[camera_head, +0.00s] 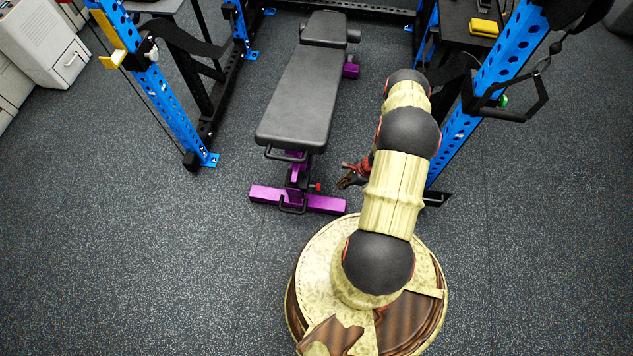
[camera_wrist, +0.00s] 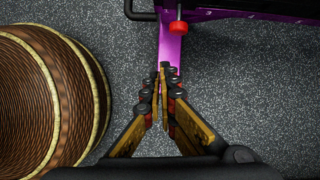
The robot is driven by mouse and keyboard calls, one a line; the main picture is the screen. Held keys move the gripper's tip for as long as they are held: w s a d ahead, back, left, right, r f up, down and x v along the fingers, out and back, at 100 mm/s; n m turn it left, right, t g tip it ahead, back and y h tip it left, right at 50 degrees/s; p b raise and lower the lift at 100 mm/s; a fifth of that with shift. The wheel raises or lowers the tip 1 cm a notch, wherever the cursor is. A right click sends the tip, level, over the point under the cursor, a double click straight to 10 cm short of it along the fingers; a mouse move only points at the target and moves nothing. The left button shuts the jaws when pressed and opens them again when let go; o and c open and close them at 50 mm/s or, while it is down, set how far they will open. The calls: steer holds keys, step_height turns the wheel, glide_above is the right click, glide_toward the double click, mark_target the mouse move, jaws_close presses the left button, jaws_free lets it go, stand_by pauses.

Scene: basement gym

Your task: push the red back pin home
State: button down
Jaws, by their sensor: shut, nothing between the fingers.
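The red pin (camera_head: 318,186) sticks out from the right side of the bench's purple frame, near its rear foot, in the head view. In the wrist view the red pin (camera_wrist: 178,26) shows at the top, with a dark shaft above it. My gripper (camera_head: 346,181) is shut and empty, a little to the right of the pin in the head view. In the wrist view my gripper's fingertips (camera_wrist: 163,70) are together below the pin, with a visible gap between them. How far the pin sits in its hole cannot be told.
The black weight bench (camera_head: 300,95) stands on a purple base bar (camera_head: 265,194). Blue rack posts rise at left (camera_head: 165,105) and right (camera_head: 505,60). A black handle (camera_head: 515,98) hangs at the right post. Speckled floor (camera_head: 130,250) is clear at left.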

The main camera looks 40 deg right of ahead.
mark_target(314, 186)
steer(key=shift+w+d+f+m+h, duration=0.1)
steer(key=shift+w+d+m+h, duration=0.15)
steer(key=shift+d, duration=0.35)
steer(key=shift+w+d+f+m+h, duration=0.1)
steer(key=shift+w+d+m+h, duration=0.15)
steer(key=shift+d, duration=0.35)
steer(key=shift+f, duration=0.1)
steer(key=w+a+f+b, duration=0.5)
steer(key=f, duration=0.4)
steer(key=shift+w, duration=0.35)
